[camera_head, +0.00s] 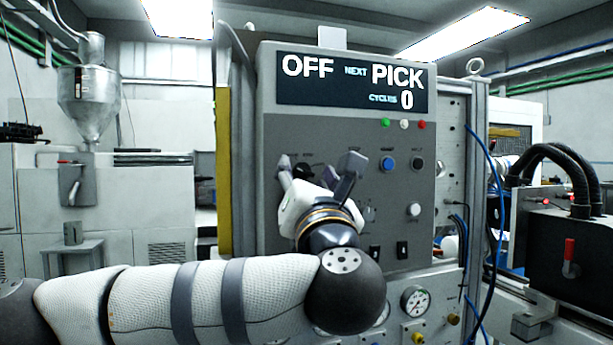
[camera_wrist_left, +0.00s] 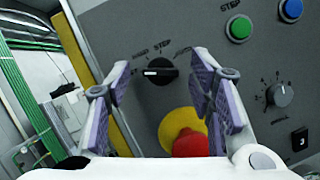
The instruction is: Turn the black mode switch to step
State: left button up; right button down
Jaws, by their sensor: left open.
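The black mode switch (camera_wrist_left: 160,72) is on the grey panel face, with its white mark pointing left. A STEP label is above it, with other small labels on both sides. In the head view the switch (camera_head: 302,169) is partly hidden by my left gripper (camera_head: 318,170). The left gripper is open and empty in front of the panel. In the left wrist view its fingers (camera_wrist_left: 162,85) stand wide apart, one to each side of the switch, with no contact visible. The panel display (camera_head: 350,83) reads OFF, NEXT PICK and CYCLES 0.
A red mushroom button on a yellow base (camera_wrist_left: 187,132) is just below the switch, between my fingers. A green button (camera_wrist_left: 239,27) and a drill knob (camera_wrist_left: 279,95) are to the right. Blue hoses (camera_head: 487,170) hang right of the panel.

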pick_arm(q)
jog(key=c, duration=1.2)
jog(key=shift+o, duration=0.2)
jog(key=shift+m, duration=0.5)
jog(key=m+h, duration=0.1)
jog(key=m, duration=0.1)
jog(key=m+h, duration=0.1)
jog(key=m, duration=0.2)
jog(key=shift+a+r+g+h, duration=0.15)
jog(key=shift+g+h, duration=0.15)
jog(key=shift+g, duration=0.1)
jog(key=m+h, duration=0.1)
jog(key=m, duration=0.1)
jog(key=m+g, duration=0.1)
jog(key=m, duration=0.2)
jog(key=shift+r+h, duration=0.1)
jog(key=shift+h, duration=0.3)
jog(key=m+g, duration=0.2)
jog(key=m, duration=0.3)
jog(key=shift+r, duration=0.15)
jog(key=shift+m+g, duration=0.8)
jog(key=shift+m, duration=0.9)
